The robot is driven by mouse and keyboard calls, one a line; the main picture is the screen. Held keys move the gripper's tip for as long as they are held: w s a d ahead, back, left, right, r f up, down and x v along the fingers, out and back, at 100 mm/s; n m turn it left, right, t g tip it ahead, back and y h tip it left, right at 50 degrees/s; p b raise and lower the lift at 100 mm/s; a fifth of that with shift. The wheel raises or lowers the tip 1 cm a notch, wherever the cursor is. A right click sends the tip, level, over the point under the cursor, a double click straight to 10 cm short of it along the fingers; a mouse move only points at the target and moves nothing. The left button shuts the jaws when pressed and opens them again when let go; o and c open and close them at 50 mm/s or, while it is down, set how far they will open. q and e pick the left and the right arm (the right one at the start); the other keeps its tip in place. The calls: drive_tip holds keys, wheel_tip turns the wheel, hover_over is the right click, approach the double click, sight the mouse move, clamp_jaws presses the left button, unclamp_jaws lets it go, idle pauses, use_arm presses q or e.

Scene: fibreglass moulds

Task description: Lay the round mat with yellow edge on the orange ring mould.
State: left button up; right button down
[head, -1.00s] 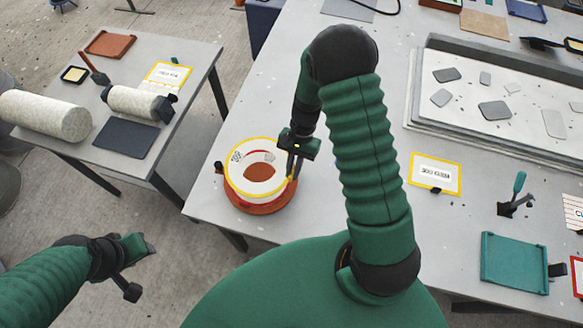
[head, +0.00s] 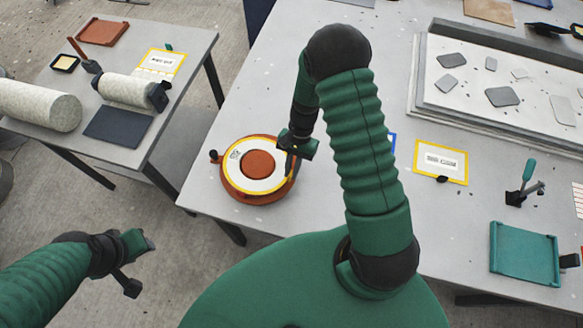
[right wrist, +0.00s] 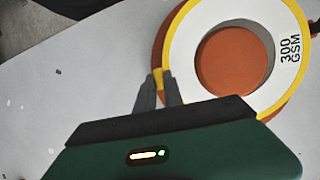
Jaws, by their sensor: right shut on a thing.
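The round white mat with yellow edge (head: 239,181) is a flat ring printed "300 GSM". It is over the orange ring mould (head: 262,198), whose round orange centre shows through the mat's hole. In the right wrist view the mat (right wrist: 187,65) leaves a crescent of orange rim at left, and a grey gap shows inside its hole. I cannot tell whether it rests fully on the mould. My right gripper (head: 291,168) is shut on the mat's edge, fingertips (right wrist: 158,88) at the yellow border. My left gripper (head: 146,244) is off the tables at lower left; its jaw opening is unclear.
The mould stands near the grey table's (head: 330,205) left edge. A large pale tray (head: 465,112) fills the back right. A yellow-framed card (head: 440,162) and a teal tray (head: 524,254) lie at right. A side table (head: 180,50) at left holds rolls and small trays.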

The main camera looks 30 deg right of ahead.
drive_tip(key=shift+a+f, duration=0.1)
drive_tip(key=shift+f, duration=0.2)
idle(0.4)
drive_tip(key=c, duration=1.3)
unclamp_jaws()
drive_tip(key=shift+c, duration=0.2)
drive_tip(key=shift+w+r, duration=0.1)
